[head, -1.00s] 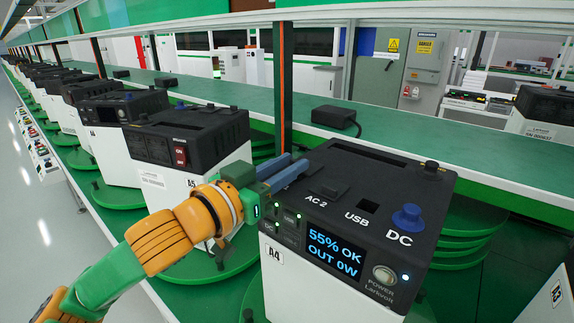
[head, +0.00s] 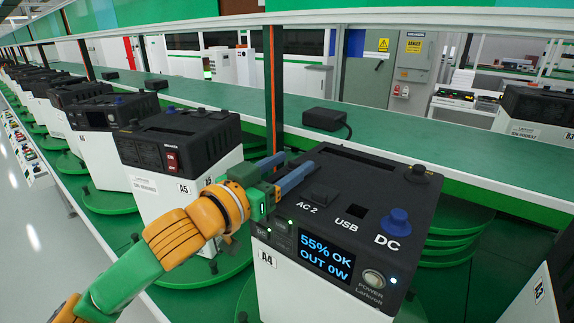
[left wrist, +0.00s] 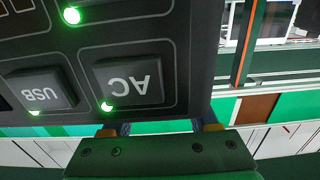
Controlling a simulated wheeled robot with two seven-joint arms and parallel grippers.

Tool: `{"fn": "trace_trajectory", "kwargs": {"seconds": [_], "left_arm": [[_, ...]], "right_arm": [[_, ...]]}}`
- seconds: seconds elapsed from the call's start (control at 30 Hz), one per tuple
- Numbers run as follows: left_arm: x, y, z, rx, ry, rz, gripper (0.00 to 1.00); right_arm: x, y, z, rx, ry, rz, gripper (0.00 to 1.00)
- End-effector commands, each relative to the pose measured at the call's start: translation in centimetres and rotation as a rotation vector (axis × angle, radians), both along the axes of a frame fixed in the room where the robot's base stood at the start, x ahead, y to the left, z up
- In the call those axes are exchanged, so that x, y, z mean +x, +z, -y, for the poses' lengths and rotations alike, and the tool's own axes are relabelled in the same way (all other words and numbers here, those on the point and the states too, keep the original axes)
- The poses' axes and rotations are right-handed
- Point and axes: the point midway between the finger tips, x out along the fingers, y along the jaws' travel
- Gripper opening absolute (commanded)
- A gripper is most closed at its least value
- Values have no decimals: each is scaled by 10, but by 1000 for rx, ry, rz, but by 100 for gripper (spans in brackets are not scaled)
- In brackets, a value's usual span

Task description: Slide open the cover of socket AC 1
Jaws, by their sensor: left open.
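The A4 power station (head: 400,255) stands in front of me, white with a black top. On its top are the AC 2 label (head: 307,205), a dark cover (head: 322,192) beside it, a USB opening (head: 354,211) and a blue DC cap (head: 397,219). My left gripper (head: 297,163) is open at the top's left edge, its blue fingers spread. I cannot make out the AC 1 socket or its cover; the gripper hides part of that area. The left wrist view shows the front panel's AC button (left wrist: 130,82), with the fingers at the panel's lower edge. My right gripper is not in view.
The A5 station (head: 185,150) stands just left, close to my left arm. A black adapter (head: 325,119) lies on the green shelf (head: 400,145) behind. An upright post (head: 273,90) rises behind the gripper. A screen on A4 (head: 326,258) reads 55% OK, OUT 0W.

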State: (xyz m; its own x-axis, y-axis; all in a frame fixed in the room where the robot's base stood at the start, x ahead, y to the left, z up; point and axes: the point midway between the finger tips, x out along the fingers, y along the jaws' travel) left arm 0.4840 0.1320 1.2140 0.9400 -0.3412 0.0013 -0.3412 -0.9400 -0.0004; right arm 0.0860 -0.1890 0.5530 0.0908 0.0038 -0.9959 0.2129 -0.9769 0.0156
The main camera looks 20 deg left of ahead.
Motion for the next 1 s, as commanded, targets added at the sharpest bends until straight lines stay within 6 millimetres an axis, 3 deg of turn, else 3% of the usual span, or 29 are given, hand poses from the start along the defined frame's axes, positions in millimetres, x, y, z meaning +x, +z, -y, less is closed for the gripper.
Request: {"fn": "trace_trajectory", "kwargs": {"seconds": [0.1,0.3,0.43,1.0], "left_arm": [[-6,-2,-3,1,1,0,60],[-47,-6,-17,6,2,3,60],[-62,-6,-23,1,1,5,60],[-66,0,-24,0,0,-1,60]], "right_arm": [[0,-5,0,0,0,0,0],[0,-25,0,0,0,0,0],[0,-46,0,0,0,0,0],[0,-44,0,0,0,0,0]]}}
